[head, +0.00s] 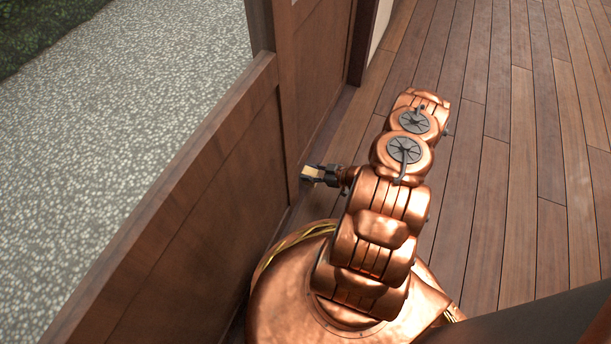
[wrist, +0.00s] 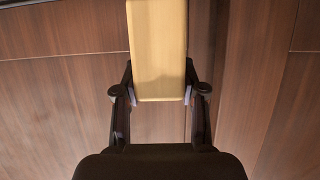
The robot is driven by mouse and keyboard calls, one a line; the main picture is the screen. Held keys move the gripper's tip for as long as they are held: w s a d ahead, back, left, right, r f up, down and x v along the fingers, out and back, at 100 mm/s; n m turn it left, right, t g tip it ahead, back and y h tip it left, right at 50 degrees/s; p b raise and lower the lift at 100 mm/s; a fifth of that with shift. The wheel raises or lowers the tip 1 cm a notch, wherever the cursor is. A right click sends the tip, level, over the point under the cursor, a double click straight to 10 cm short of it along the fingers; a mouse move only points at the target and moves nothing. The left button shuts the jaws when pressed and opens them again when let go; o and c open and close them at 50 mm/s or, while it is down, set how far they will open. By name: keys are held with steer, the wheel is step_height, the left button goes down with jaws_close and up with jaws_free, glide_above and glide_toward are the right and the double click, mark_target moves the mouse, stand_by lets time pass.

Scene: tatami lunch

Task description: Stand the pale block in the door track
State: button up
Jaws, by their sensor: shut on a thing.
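The pale block (wrist: 158,50) is a light yellow wooden piece, held between the two fingers of my gripper (wrist: 160,98) in the wrist view. Its far end runs out of the top of that view. In the head view the block (head: 312,172) is small, at the tip of my gripper (head: 318,174), close beside the brown wooden door panel (head: 215,200). My gripper is shut on the block. The door track is not clearly visible; the strip of floor along the foot of the panels is partly hidden by my arm.
A second wooden panel (head: 310,60) and a dark post (head: 362,45) stand beyond the gripper. Grey gravel (head: 130,130) lies outside, left of the door. The plank floor (head: 510,150) to the right is clear.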

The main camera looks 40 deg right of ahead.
steer(key=w, duration=0.2)
steer(key=shift+w+f+b, duration=0.2)
steer(key=shift+w+b, duration=0.15)
steer(key=shift+w, duration=0.05)
steer(key=shift+f+b, duration=1.15)
steer(key=shift+f, duration=0.65)
steer(key=shift+r, duration=0.1)
steer(key=o, duration=1.2)
steer(key=p+v, duration=0.4)
steer(key=v, duration=0.8)
